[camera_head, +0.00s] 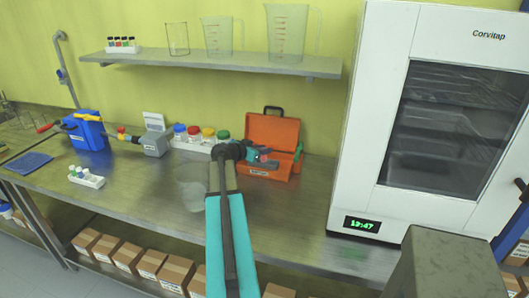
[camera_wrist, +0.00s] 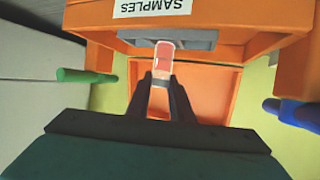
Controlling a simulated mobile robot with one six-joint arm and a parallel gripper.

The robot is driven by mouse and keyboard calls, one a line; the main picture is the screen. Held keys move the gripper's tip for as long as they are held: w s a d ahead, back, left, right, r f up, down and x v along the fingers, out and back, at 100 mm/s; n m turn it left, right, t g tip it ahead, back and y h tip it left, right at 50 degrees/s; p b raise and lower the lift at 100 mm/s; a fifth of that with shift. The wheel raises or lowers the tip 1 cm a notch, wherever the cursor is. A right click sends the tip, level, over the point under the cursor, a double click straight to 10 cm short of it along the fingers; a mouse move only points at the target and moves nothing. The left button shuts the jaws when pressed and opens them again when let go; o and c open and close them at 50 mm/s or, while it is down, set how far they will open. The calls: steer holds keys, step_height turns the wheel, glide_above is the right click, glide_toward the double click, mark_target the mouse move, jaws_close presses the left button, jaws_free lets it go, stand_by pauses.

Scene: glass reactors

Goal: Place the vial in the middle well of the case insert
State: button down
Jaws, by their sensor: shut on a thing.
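The orange case (camera_head: 272,129) stands open on the bench against the wall, its lid raised. In the wrist view its front wall (camera_wrist: 218,50) carries a SAMPLES label. The grey case insert (camera_wrist: 202,40) shows as a strip inside that wall; its wells cannot be made out. My gripper (camera_head: 264,158) is at the case opening, its fingers (camera_wrist: 161,82) shut on the vial (camera_wrist: 163,52). The vial is small and clear with a red-pink end, which overlaps the insert in the wrist view. I cannot tell whether it touches the insert. My arm hides part of the case's left side.
Jars with coloured lids (camera_head: 208,134) stand left of the case. A white vial rack (camera_head: 91,181) and blue box (camera_head: 90,134) are further left. A white oven (camera_head: 365,110) stands to the right. A shelf (camera_head: 210,62) with beakers hangs above. The front bench is clear.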

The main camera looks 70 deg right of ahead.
steer(key=shift+f, duration=1)
steer(key=shift+f, duration=0.15)
steer(key=c, duration=1.6)
jaws_free()
steer(key=shift+r, duration=0.2)
steer(key=shift+a, duration=0.25)
steer(key=b+v, duration=0.2)
steer(key=v, duration=0.5)
steer(key=shift+w, duration=0.1)
